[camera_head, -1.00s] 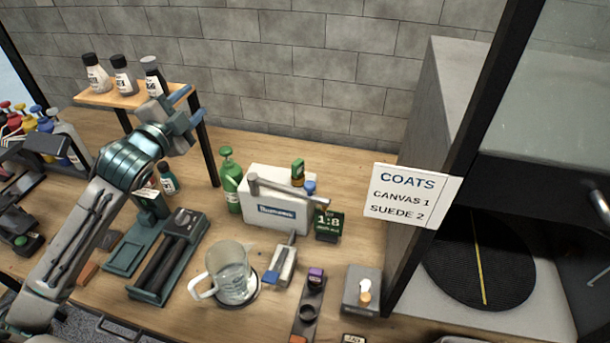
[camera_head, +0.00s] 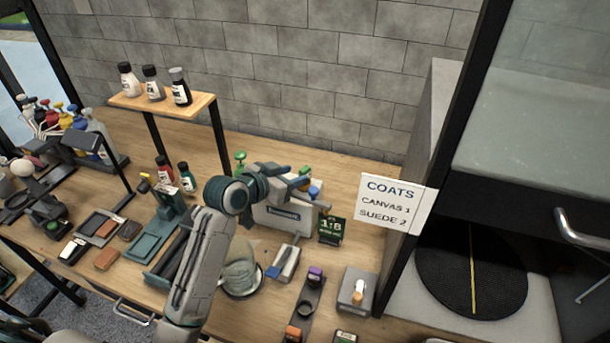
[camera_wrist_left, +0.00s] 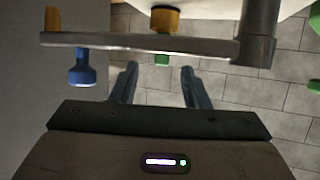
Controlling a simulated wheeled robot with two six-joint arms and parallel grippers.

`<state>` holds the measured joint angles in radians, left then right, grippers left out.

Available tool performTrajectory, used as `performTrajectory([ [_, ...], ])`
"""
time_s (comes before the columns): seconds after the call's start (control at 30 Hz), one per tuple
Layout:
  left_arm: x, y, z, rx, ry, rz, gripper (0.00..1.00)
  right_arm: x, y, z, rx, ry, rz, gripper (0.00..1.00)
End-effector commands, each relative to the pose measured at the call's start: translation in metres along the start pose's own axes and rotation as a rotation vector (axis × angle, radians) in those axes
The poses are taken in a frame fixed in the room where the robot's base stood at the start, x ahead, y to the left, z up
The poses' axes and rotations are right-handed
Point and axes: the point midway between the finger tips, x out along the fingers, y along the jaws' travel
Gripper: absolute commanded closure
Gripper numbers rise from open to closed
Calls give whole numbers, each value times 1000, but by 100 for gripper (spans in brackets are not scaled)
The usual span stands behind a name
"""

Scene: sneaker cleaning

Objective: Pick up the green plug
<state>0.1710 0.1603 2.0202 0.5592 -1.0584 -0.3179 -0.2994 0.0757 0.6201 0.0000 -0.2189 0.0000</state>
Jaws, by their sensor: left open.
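The green plug (camera_head: 304,170) sits at the top of the white machine (camera_head: 283,217), mostly hidden behind my left gripper (camera_head: 300,182) in the head view. In the left wrist view a green part (camera_wrist_left: 162,59) shows under a grey bar (camera_wrist_left: 150,43), with an orange-yellow part (camera_wrist_left: 165,17) above the bar. My left gripper (camera_wrist_left: 157,88) is open and empty there. Its fingertips point at the green part, which lies between their lines and a little beyond them. My right gripper is not in view.
A blue knob (camera_head: 314,190) is close beside the plug; it hangs from the bar in the left wrist view (camera_wrist_left: 82,70). A green bottle (camera_head: 239,162) stands left of the machine.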

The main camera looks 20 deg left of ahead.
Motion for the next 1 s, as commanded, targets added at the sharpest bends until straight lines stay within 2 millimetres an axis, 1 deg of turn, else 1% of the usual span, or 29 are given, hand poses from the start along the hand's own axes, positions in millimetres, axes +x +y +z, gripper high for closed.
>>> performTrajectory([
  [0.03,8,1,-3,-4,0,2,58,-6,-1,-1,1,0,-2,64],
  [0.1,16,0,-2,-1,0,1,58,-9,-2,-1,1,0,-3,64],
  [0.27,26,0,-2,2,0,-1,58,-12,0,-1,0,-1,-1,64],
  [0.37,34,-1,-4,0,0,-1,58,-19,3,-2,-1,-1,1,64],
  [0.53,56,-2,-5,0,-1,0,58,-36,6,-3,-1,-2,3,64],
  [0.6,66,-2,-4,1,0,-1,58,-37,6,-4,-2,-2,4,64],
  [0.7,74,-2,-2,1,0,-1,58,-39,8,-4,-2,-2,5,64],
  [0.97,77,-3,-1,4,1,-2,58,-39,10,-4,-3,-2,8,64],
  [1.0,77,-3,-1,4,1,-2,62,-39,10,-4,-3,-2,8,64],
])
